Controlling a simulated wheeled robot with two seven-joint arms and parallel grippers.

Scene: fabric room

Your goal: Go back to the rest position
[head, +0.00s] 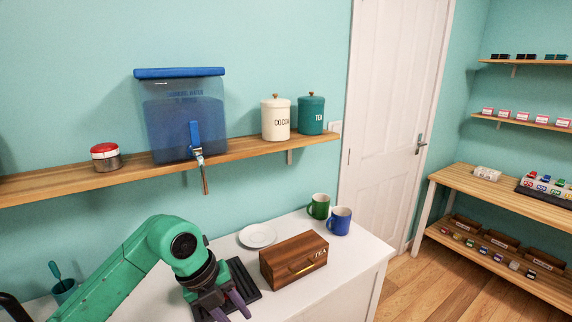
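My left arm comes in from the left and reaches over the white counter (355,262). My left gripper (229,307) points down toward the counter's front, over a dark ridged tray (245,279). Its two purple fingers are apart, and I see nothing between them. The gripper is to the left of the wooden tea box (292,259), which is closed. My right gripper is not in view.
A white plate (257,235), a green mug (318,206) and a blue mug (340,220) stand behind the box. A wall shelf (240,149) above holds a blue water dispenser (183,115). Floor (440,285) is clear at right.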

